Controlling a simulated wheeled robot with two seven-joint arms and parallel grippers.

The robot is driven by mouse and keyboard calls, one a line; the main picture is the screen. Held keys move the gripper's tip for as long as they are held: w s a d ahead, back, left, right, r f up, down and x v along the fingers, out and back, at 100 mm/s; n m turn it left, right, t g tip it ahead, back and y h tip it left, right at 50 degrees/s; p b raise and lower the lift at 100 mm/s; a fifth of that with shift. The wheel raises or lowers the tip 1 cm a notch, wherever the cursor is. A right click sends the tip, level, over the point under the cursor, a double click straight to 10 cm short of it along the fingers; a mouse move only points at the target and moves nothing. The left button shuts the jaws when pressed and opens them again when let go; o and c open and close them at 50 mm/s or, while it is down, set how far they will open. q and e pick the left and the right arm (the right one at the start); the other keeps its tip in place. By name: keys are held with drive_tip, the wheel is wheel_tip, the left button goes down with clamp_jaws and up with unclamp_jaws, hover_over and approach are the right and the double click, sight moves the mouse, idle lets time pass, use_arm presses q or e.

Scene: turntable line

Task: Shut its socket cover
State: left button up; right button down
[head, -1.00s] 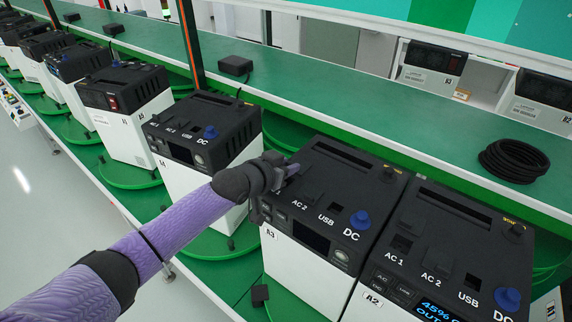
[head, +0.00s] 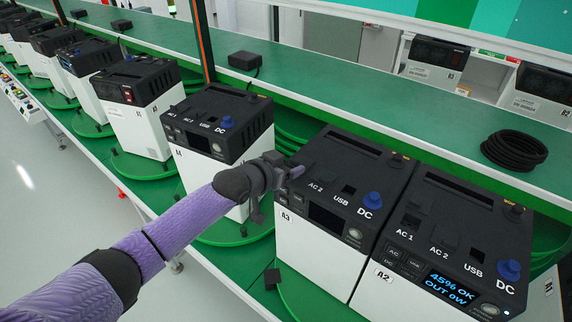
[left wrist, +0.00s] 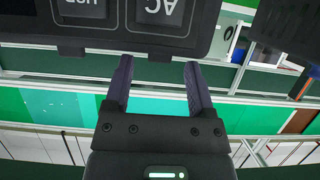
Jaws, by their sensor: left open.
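The power unit labelled A3 (head: 318,255) is a white box with a black top, standing in the middle of the head view. Its top carries sockets marked AC 2, USB and DC, with a blue cap (head: 372,201) at DC. My left gripper (head: 294,172) is at the left edge of A3's top, where it hides the leftmost socket area; I cannot tell whether it touches or how that cover stands. In the left wrist view the open, empty fingers (left wrist: 156,78) point at a dark panel (left wrist: 120,40) with USB and AC buttons. My right gripper is out of view.
Unit A2 (head: 385,285) stands close on the right of A3, its display lit. Another unit (head: 205,160) stands to the left, with more in a row beyond. A coiled black cable (head: 514,150) and a black block (head: 245,61) lie on the green shelf behind.

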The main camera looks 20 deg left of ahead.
use_arm(q)
drive_tip(key=p+v, duration=0.1)
drive_tip(key=v, duration=0.8)
drive_tip(key=shift+s+r, duration=0.2)
drive_tip(key=shift+s, duration=0.1)
drive_tip(key=shift+a, duration=0.1)
